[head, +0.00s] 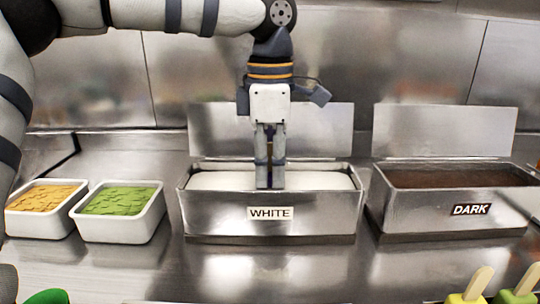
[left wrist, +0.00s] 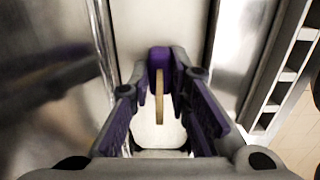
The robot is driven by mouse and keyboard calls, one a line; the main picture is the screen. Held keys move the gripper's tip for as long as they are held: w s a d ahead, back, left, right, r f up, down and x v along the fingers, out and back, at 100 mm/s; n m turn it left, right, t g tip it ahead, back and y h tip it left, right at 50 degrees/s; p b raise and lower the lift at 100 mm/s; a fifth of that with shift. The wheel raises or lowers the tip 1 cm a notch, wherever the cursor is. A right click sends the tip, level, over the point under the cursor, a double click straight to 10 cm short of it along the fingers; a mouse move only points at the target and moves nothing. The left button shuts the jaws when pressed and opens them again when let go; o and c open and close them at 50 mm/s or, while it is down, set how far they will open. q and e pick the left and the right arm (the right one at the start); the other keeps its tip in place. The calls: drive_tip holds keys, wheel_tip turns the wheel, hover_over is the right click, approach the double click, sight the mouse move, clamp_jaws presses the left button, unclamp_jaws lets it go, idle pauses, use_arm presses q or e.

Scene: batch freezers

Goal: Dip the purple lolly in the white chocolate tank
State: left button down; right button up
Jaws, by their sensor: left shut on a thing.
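The white chocolate tank (head: 196,210) is a steel box labelled WHITE, filled with pale chocolate (head: 325,180). My left gripper (head: 270,186) points straight down over it, with fingertips low at the chocolate in the head view. In the left wrist view the gripper (left wrist: 161,85) is shut on the purple lolly (left wrist: 159,56); its wooden stick (left wrist: 159,97) shows between the fingers, pointing back toward the camera. The lolly's body is mostly hidden, so I cannot tell how much is in the chocolate. My right gripper is not in view.
A steel tank labelled DARK (head: 420,206) with brown chocolate stands right. White tubs of orange bits (head: 40,226) and green bits (head: 122,230) stand left. Raised steel lids stand behind both tanks. Yellow (head: 466,298) and green (head: 517,296) lollies show at the bottom right.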

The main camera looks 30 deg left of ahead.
use_arm(q)
drive_tip(key=shift+f, duration=0.75)
idle(1.0)
drive_tip(key=shift+r, duration=3.9)
drive_tip(key=shift+r, duration=2.5)
